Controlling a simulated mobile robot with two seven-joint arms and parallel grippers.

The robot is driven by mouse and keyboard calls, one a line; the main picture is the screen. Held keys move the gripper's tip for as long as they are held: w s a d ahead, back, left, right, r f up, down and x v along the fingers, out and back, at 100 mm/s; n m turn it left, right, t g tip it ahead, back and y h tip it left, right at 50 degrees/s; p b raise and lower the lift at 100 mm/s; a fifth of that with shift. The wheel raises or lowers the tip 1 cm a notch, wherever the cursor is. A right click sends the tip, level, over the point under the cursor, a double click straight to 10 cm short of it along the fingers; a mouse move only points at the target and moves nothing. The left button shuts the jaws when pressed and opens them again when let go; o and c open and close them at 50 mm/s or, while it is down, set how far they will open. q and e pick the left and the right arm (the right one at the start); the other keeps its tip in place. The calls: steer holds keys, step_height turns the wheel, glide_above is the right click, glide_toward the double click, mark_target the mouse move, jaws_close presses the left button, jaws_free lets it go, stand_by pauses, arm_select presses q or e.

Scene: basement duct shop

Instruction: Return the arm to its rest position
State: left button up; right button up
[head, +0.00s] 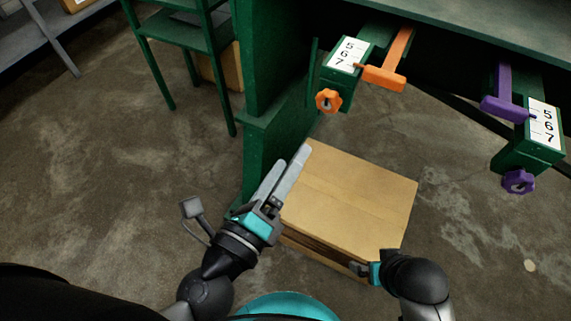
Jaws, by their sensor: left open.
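My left gripper (289,167) reaches in from the lower left, with its two long grey fingers pointing up and to the right. It is open with a narrow gap, and nothing shows between the fingers. The fingers overlap the left edge of a cardboard box (350,195) in the picture; I cannot tell whether they touch it. My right gripper (357,268) is at the box's near right corner, below the left one. Its fingers are small and partly hidden, so its opening is unclear.
A green bench stands behind the box. Its front carries an orange slider (384,77) with an orange knob (329,101) and a purple slider (504,108) with a purple knob (518,182), beside number plates. A green stool (208,38) is at upper left. Concrete floor is clear at left.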

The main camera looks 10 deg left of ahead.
stand_by(0.4)
arm_select(q)
steer(key=w+a+f+n+g+y, duration=0.2)
steer(key=a+f+n+g+y, duration=0.2)
steer(key=a+f+n+y, duration=0.65)
steer(key=s+a+f+n+g+h, duration=0.35)
steer(key=f+n+g, duration=0.35)
steer(key=n, duration=0.4)
steer(key=s+d+f+n+g+h+p, duration=0.2)
steer(key=s+d+f+n+g+p, duration=0.15)
steer(key=s+f+p, duration=0.3)
steer(key=s+a+r+g+p, duration=0.1)
steer(key=s+p, duration=0.8)
steer(key=p, duration=0.2)
steer(key=s+a+r+p, duration=0.2)
steer(key=s+p, duration=0.7)
steer(key=p, duration=0.2)
steer(key=shift+s+g+y, duration=0.3)
steer(key=shift+g, duration=0.05)
arm_select(e)
steer(key=s+d+r+g, duration=0.1)
steer(key=s+d+g, duration=0.1)
steer(key=s, duration=1.7)
steer(key=shift+s+d+r+g, duration=0.2)
steer(key=shift+s+d+g, duration=0.2)
steer(key=shift+d, duration=0.3)
